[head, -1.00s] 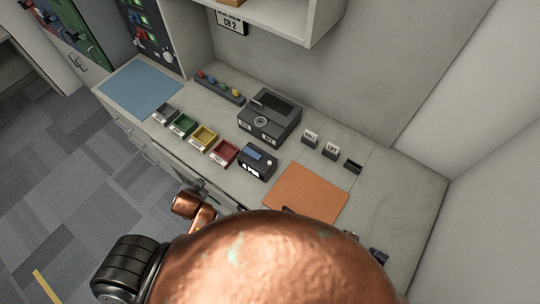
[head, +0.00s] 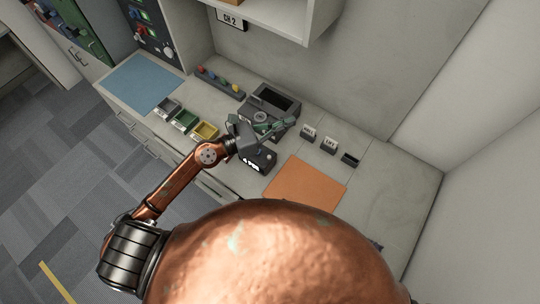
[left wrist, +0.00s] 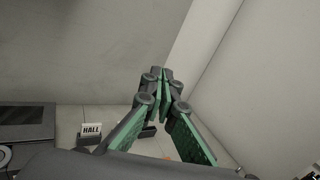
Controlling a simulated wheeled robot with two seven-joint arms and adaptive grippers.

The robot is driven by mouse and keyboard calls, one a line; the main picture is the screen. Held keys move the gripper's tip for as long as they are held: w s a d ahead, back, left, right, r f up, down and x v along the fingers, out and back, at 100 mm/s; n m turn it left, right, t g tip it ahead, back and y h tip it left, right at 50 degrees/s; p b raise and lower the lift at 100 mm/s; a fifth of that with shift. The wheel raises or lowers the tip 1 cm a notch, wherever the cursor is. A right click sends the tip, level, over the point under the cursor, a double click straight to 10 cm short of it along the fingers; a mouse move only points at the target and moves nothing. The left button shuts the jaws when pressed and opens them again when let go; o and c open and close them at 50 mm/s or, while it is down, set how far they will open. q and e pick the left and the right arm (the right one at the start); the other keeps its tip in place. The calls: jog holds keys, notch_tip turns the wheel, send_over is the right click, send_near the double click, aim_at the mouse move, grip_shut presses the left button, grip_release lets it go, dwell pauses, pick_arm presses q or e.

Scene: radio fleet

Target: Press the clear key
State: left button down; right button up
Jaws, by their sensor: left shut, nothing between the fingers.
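A dark grey console (head: 261,98) with a recessed top and a round dial sits at the back of the counter; part of it also shows at the left of the left wrist view (left wrist: 28,118). A small black unit (head: 254,164) with white marks on its front stands before it, partly covered by my left gripper. I cannot make out which key is the clear key. My left gripper (head: 291,121) is shut and empty, its fingertips over the console's right front side; contact cannot be told. Its closed fingers also show in the left wrist view (left wrist: 164,76).
Small label holders (head: 308,134) and a dark slot block (head: 350,159) stand right of the console. An orange mat (head: 305,184) lies in front. Grey, green and yellow bins (head: 205,131), a coloured-knob strip (head: 220,82) and a blue mat (head: 143,82) lie left. A shelf (head: 290,18) overhangs the back.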

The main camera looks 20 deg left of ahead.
pick_arm(q)
notch_tip(320, 180, down, 6)
jog(key=r+m+g+y, duration=0.1)
jog(key=m+g+y, duration=0.15)
jog(key=m, duration=0.25)
jog(key=m+g+y, duration=0.3)
jog(key=m+y, duration=0.1)
jog(key=y, duration=0.1)
send_over(268, 157)
notch_tip(268, 157, down, 10)
jog(key=f, duration=0.1)
jog(key=shift+s+r+m+t+h+p, duration=0.2)
jog(key=shift+r+m+t+h+p, duration=0.1)
jog(key=shift+p, duration=0.1)
jog(key=shift+f, duration=0.15)
notch_tip(268, 157, down, 8)
jog(key=b, duration=0.4)
jog(key=shift+r, duration=0.25)
jog(key=shift+f+b, duration=0.55)
jog(key=shift+b, duration=0.1)
jog(key=shift+f, duration=0.1)
jog(key=shift+w+f+b, duration=0.1)
jog(key=shift+f+b, duration=0.2)
jog(key=shift+b, duration=0.3)
